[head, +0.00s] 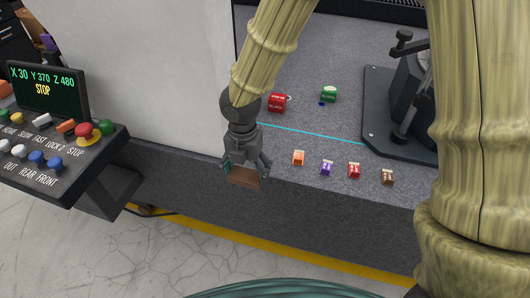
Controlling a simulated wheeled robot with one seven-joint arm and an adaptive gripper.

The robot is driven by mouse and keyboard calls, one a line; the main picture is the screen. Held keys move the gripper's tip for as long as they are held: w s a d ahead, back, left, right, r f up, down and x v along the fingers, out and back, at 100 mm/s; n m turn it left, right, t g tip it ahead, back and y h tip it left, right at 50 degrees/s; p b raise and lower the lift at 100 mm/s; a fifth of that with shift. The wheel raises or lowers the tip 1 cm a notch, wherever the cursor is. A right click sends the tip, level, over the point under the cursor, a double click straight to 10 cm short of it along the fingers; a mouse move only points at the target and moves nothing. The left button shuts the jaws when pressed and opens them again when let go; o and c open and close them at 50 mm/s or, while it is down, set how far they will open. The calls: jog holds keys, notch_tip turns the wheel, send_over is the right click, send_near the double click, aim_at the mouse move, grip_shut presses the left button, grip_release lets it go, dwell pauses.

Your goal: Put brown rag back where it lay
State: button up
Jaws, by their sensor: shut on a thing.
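The brown rag (244,178) is a small flat brown piece between the fingers of my gripper (246,171). My gripper is shut on it and points down, in the head view left of centre. The rag appears in front of the granite bed's (300,201) front edge, left of a row of small blocks. I cannot tell whether it touches the granite. Part of the rag is hidden by the fingers.
An orange block (298,158), a purple one (327,168), a red one (354,170) and a brown one (387,177) stand along the front edge. Behind a cyan line (315,133) are a red block (277,102) and a green one (328,94). A control panel (55,150) juts out at left.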

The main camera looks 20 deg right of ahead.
send_over(265, 152)
jog(key=shift+f, duration=0.7)
jog(key=shift+w+f, duration=0.1)
jog(key=shift+f, duration=1.65)
jog(key=shift+f, duration=0.1)
jog(key=o, duration=1)
jog(key=shift+o, duration=0.2)
notch_tip(265, 152, up, 12)
jog(key=p, duration=0.1)
